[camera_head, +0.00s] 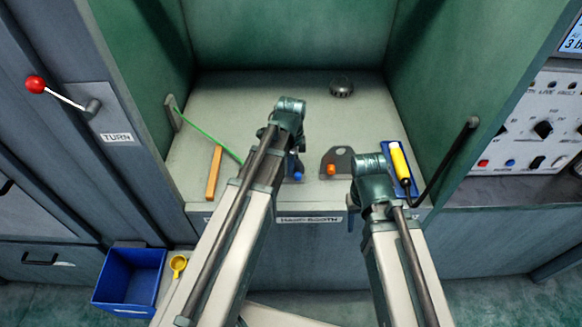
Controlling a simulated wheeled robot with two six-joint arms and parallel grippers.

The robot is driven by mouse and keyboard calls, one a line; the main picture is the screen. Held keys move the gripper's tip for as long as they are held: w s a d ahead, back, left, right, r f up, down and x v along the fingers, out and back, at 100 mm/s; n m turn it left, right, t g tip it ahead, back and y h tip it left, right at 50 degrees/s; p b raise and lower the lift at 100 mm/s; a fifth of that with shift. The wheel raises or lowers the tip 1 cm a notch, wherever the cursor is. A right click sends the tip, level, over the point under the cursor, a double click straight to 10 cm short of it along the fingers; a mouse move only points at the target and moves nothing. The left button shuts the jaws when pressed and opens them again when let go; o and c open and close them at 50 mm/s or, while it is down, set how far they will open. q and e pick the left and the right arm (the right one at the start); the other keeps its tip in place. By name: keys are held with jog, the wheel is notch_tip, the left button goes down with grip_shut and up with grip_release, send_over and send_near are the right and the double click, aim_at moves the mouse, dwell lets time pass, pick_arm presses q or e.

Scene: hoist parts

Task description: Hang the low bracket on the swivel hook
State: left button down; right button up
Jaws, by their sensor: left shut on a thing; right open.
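A grey plate bracket with an orange knob (342,154) stands on the booth floor, right of centre. A blue-ended part (298,175) shows just below my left wrist. My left gripper (294,166) is shut on this part, mostly hidden by my own arm, so I cannot tell its full shape or whether it touches the floor. My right gripper (352,214) is open near the booth's front edge, its fingers largely hidden by its wrist. I cannot make out for certain which thing is the swivel hook; a bent black rod (440,168) reaches from the right wall.
A green rod (208,135) slants from the left wall. A wooden bar (214,172) lies at left. A yellow-handled tool (400,163) lies in a blue tray (388,150) at right. A dark round piece (341,87) sits at the back. A blue bin (128,278) stands outside, lower left.

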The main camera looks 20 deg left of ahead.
pick_arm(q)
jog(key=c, duration=1)
grip_release()
jog(key=shift+f, duration=0.1)
notch_tip(320, 180, up, 14)
jog(key=p, duration=1.3)
jog(key=shift+s+d+p, duration=0.1)
jog(key=shift+p, duration=0.3)
jog(key=s+d+n+y, duration=0.1)
jog(key=s+d+n, duration=0.9)
jog(key=s, duration=0.3)
jog(key=shift+s+d+n, duration=0.3)
jog(key=shift+s+n, duration=0.15)
jog(key=shift+n, duration=0.05)
